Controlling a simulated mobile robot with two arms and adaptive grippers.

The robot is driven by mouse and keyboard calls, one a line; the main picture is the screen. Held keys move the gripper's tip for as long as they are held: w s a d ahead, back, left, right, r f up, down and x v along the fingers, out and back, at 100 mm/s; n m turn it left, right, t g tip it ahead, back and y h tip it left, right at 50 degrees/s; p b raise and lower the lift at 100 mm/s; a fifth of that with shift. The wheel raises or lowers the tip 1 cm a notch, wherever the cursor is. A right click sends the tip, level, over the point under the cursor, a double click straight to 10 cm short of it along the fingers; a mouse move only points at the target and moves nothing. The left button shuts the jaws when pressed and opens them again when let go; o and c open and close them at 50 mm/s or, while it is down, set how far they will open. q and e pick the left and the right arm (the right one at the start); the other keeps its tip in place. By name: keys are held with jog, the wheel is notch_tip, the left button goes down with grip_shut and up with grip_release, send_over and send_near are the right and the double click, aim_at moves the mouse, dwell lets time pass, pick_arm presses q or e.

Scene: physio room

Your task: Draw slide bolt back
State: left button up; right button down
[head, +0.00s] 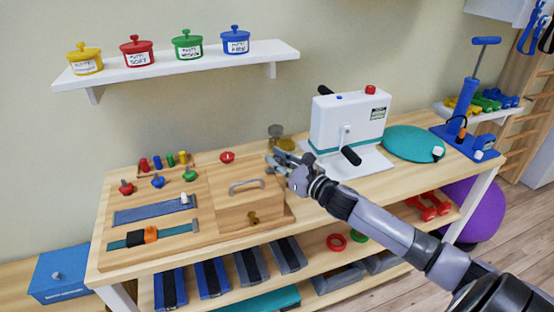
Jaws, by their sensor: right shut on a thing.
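My right gripper (277,162) reaches in from the lower right to the right rear corner of the wooden box (229,204) on the activity board. Its fingers are closed on a small part there, which I take to be the slide bolt. The fingers and the angle hide the bolt, so I cannot tell how far it is drawn. The box has a grey handle on top and a brass fitting (253,218) on its front. My left gripper is out of view.
The board also holds coloured knobs (158,181), a blue strip (150,210) and a buckled strap (150,236). A white device with black handles (335,125) stands close right of my gripper. Two round jars (276,132) stand behind it. A shelf with putty pots (180,66) hangs above.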

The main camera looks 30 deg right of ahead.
jog(key=shift+s+d+b, duration=0.15)
jog(key=shift+d+b, duration=0.05)
jog(key=shift+d, duration=0.6)
jog(key=shift+s+d+b, duration=0.15)
jog(key=shift+d, duration=0.6)
jog(key=c, duration=1.6)
grip_release()
jog(key=shift+s+d, duration=0.1)
jog(key=shift+d, duration=0.05)
jog(key=shift+o, duration=0.2)
jog(key=s+d, duration=0.1)
jog(key=s, duration=1.1)
jog(key=shift+d, duration=0.35)
jog(key=shift+w, duration=0.1)
